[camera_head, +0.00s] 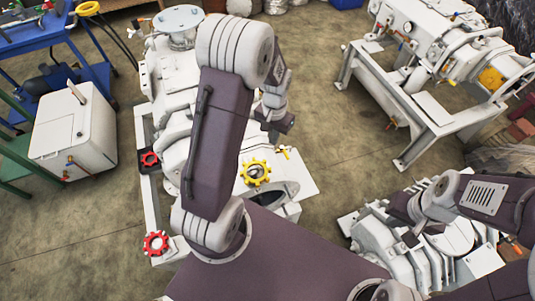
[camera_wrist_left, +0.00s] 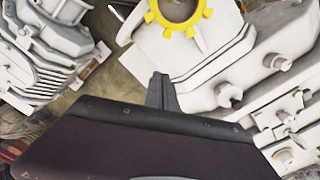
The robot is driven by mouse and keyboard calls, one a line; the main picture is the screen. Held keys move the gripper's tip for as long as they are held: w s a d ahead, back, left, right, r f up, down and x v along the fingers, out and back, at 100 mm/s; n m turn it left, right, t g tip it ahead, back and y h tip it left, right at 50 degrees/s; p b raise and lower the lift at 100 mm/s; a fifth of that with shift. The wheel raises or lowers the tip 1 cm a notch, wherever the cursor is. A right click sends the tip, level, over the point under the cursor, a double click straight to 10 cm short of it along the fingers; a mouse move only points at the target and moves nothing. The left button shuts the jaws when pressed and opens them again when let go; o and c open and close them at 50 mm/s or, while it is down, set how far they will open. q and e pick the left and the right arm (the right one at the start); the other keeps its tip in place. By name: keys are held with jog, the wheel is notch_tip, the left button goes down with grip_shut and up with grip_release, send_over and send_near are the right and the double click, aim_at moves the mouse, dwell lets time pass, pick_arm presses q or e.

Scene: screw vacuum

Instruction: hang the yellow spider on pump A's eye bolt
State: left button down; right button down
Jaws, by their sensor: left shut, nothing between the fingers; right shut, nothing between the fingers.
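The yellow spider (camera_head: 256,163), a toothed ring, is at the near end of the middle white pump (camera_head: 172,75), with a grey round part showing through its centre. It also shows at the top of the left wrist view (camera_wrist_left: 152,17), partly cut off. My left gripper (camera_head: 285,124) is above that pump, beyond the spider in the head view. Its fingers (camera_wrist_left: 160,92) are shut and empty, apart from the spider. My right gripper (camera_head: 410,238) is shut and empty over the white machine at lower right. I cannot make out the eye bolt or a pump label.
Red handwheels (camera_head: 156,243) stand at the middle pump's left side. A white box (camera_head: 72,133) stands at left beside a blue cart (camera_head: 95,45). Another white pump on a frame (camera_head: 430,110) stands at upper right. Floor between the middle and right machines is clear.

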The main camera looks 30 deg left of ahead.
pick_arm(q)
jog(key=s+f+p, duration=0.1)
jog(key=s+f, duration=0.3)
jog(key=f, duration=0.1)
jog(key=shift+a+f, duration=0.15)
jog(key=shift+a, duration=0.05)
